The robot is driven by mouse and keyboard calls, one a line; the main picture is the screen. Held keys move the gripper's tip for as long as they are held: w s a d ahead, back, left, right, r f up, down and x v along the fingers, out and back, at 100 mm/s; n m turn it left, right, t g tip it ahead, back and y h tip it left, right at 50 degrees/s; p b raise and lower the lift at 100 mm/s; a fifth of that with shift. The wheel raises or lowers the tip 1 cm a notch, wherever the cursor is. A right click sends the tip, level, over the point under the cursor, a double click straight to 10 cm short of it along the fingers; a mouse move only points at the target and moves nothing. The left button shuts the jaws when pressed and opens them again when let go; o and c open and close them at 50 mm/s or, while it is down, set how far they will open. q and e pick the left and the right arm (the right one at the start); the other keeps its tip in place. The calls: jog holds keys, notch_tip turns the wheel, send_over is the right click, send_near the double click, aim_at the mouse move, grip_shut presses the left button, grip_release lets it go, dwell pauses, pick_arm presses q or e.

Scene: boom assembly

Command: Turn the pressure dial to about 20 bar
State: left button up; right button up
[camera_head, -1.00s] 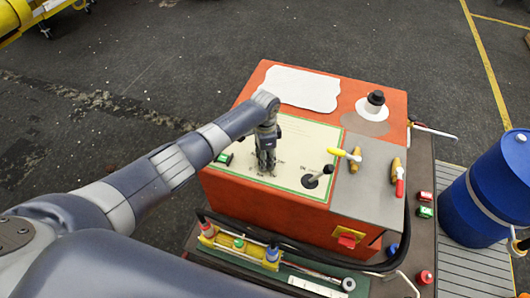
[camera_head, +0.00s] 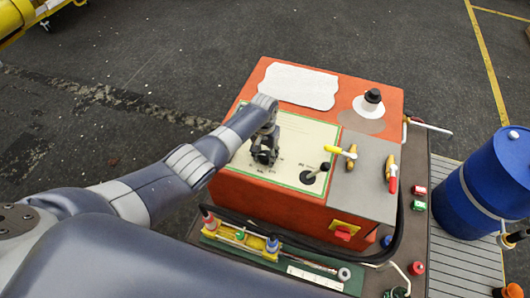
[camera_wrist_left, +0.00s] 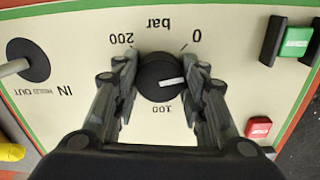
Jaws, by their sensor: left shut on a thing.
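The pressure dial (camera_wrist_left: 160,78) is a round black knob with a white pointer line, on a cream panel marked "bar". In the left wrist view the scale labels are upside down: 0 upper right, 200 upper left, 100 below. The pointer faces right, between 0 and 100; the fingers cover part of the scale, so I cannot read an exact value. My left gripper (camera_wrist_left: 162,82) is shut on the dial, one finger on each side. In the head view my left gripper (camera_head: 264,156) is over the panel and mostly hides the dial. My right gripper does not show.
The orange cabinet (camera_head: 260,196) also carries a black lever (camera_head: 318,172), right of my gripper, and yellow and red valve handles (camera_head: 392,185). A green switch (camera_wrist_left: 297,42) and a red button (camera_wrist_left: 258,127) sit near my fingers. A blue barrel (camera_head: 485,185) stands at the right.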

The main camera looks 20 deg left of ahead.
aim_at(265, 156)
pick_arm(q)
jog(key=shift+n, duration=0.6)
jog(key=o, duration=1.1)
jog(key=shift+c, duration=0.2)
notch_tip(265, 156, up, 12)
dwell(0.3)
